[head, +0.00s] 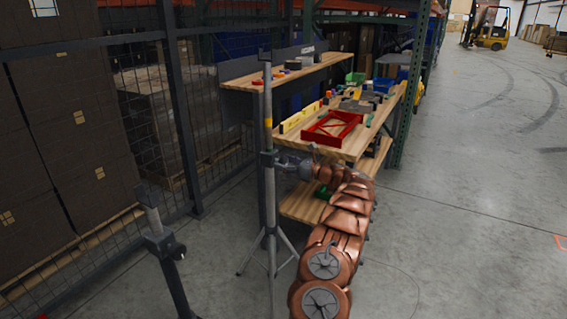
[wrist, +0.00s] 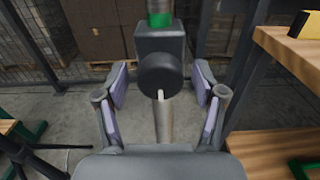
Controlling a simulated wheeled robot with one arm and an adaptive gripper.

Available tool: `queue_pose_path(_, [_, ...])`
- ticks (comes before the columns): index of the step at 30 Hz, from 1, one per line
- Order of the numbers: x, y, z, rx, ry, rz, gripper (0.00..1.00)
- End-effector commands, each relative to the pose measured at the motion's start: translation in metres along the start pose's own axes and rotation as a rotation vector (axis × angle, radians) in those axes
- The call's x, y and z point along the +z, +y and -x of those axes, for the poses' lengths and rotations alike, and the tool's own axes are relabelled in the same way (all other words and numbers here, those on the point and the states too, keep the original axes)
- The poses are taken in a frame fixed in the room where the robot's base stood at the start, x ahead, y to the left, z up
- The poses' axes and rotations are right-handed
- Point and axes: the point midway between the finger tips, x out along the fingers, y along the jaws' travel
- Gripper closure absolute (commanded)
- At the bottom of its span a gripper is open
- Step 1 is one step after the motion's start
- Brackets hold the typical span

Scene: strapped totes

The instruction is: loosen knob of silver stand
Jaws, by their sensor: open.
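The silver stand (head: 268,205) is upright on tripod legs in front of the workbench in the head view. Its dark collar (head: 267,159) sits partway up the pole, with my gripper (head: 283,161) right beside it. In the wrist view the collar (wrist: 160,40) is a dark block with a round dark knob (wrist: 158,76) facing me. My gripper (wrist: 160,84) is open, its two pads to the left and right of the knob with a gap on each side. The silver pole (wrist: 163,122) runs down below the knob. The knob is hidden in the head view.
A second, dark stand (head: 167,255) is at the lower left. The workbench (head: 352,148) behind my arm carries a red frame (head: 332,128), a yellow level (head: 300,117) and tools. Mesh fencing (head: 150,110) stands at the left. Open floor (head: 480,200) lies at the right.

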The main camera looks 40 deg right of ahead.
Motion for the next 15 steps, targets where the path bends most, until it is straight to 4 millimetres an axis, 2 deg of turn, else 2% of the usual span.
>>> queue_pose_path(10, [0.0007,-0.0005,-0.0041,-0.001,0.000,0.001,0.30])
queue_pose_path(11, [0.0007,-0.0005,-0.0041,-0.001,0.000,0.001,0.31])
queue_pose_path(15, [0.0008,-0.0005,-0.0041,-0.001,0.000,0.002,0.46])
